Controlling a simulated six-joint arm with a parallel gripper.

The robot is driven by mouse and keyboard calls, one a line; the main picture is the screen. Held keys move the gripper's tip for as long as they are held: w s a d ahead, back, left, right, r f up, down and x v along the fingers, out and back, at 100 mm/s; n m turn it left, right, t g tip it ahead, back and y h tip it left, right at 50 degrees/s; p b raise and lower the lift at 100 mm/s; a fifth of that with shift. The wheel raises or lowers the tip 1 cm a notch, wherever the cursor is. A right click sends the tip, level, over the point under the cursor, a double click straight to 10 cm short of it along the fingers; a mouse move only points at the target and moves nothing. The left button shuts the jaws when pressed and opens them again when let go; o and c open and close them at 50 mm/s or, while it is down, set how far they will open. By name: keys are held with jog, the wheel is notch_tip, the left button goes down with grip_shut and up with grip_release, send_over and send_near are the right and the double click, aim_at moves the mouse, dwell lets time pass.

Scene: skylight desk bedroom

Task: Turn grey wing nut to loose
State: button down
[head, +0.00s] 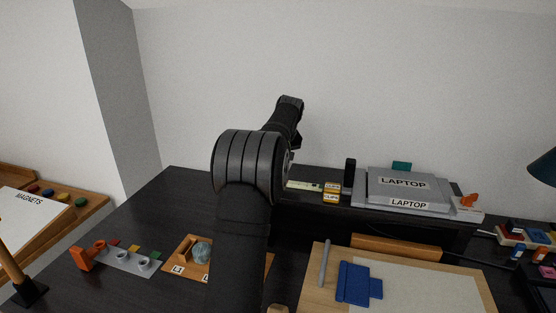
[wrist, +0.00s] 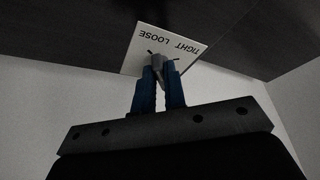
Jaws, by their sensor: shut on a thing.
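The grey wing nut (wrist: 159,66) shows in the wrist view, between the blue fingertips of my gripper (wrist: 160,75). My gripper is shut on it, and the fingers cover part of it. Behind it is a white plate (wrist: 195,48) with the words LOOSE and TIGHT and small dark marks beside the nut. Which mark the nut lines up with I cannot tell. In the head view my own arm hides the gripper, the nut and the plate.
A grey laptop (head: 405,184) labelled LAPTOP lies on the dark raised shelf at the right, with a black upright object (head: 350,172) and yellow boxes (head: 331,192) beside it. A wooden board (head: 460,284) holds a blue item (head: 354,284).

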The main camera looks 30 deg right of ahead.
jog(key=shift+d+n+y, duration=0.15)
jog(key=shift+n+y, duration=0.25)
jog(key=shift+n, duration=0.55)
jog(key=shift+d+n+y, duration=0.15)
jog(key=shift+n+y, duration=0.25)
jog(key=shift+n, duration=0.55)
jog(key=c, duration=1.5)
grip_release()
jog(key=shift+r, duration=0.1)
jog(key=v, duration=1.7)
jog(key=shift+d+r, duration=0.1)
jog(key=shift+r, duration=0.05)
jog(key=shift+w, duration=0.1)
